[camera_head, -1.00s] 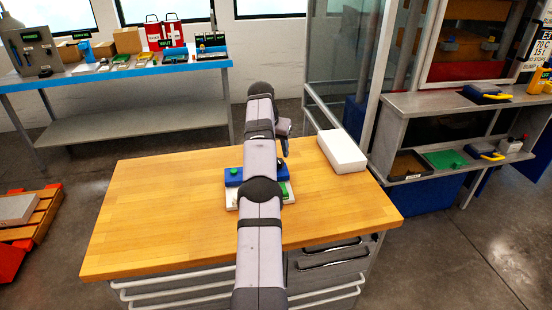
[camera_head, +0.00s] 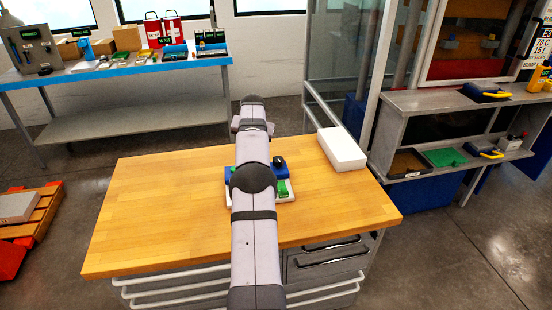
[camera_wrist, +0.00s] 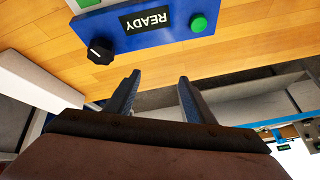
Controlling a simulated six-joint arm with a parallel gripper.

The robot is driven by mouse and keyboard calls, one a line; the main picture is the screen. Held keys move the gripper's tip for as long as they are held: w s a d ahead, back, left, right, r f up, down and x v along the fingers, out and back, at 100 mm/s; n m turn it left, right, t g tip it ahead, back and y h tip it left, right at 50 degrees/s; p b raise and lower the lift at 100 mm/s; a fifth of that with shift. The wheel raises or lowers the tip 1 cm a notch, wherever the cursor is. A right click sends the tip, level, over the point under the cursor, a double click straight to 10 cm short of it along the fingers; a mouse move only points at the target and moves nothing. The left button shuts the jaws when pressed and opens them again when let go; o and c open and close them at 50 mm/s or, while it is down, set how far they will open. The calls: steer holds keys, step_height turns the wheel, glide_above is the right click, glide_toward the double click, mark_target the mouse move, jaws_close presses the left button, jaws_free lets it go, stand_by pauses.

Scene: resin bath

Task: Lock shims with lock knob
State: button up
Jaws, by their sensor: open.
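The black knob (camera_wrist: 100,52) is on the face of a blue fixture (camera_wrist: 150,30) in the wrist view. In the head view the knob (camera_head: 278,161) shows right of my arm, on the blue fixture (camera_head: 284,172). A green part (camera_head: 283,188) shows there too. My arm hides the fixture's middle and my gripper's fingers. I cannot make out the shims.
The fixture stands on a white base (camera_head: 291,197) on the wooden workbench (camera_head: 150,215). A white box (camera_head: 342,150) stands at the bench's right rear. The bench's left half is clear. A blue-edged table (camera_head: 120,72) stands behind, and a grey shelf unit (camera_head: 430,110) on the right.

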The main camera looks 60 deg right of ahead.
steer(key=w+a+f+t+h+p, duration=0.1)
steer(key=w+t, duration=0.2)
steer(key=w, duration=0.2)
steer(key=m+g+h+p, duration=0.25)
steer(key=g+h, duration=0.25)
steer(key=h, duration=0.3)
glide_toward(278, 160)
steer(key=d, duration=0.1)
steer(key=shift+y, duration=0.3)
steer(key=shift+p+x, duration=1.15)
steer(key=shift+x, duration=2.65)
steer(key=shift+w, duration=0.1)
steer(key=shift+c, duration=0.3)
steer(key=c, duration=1)
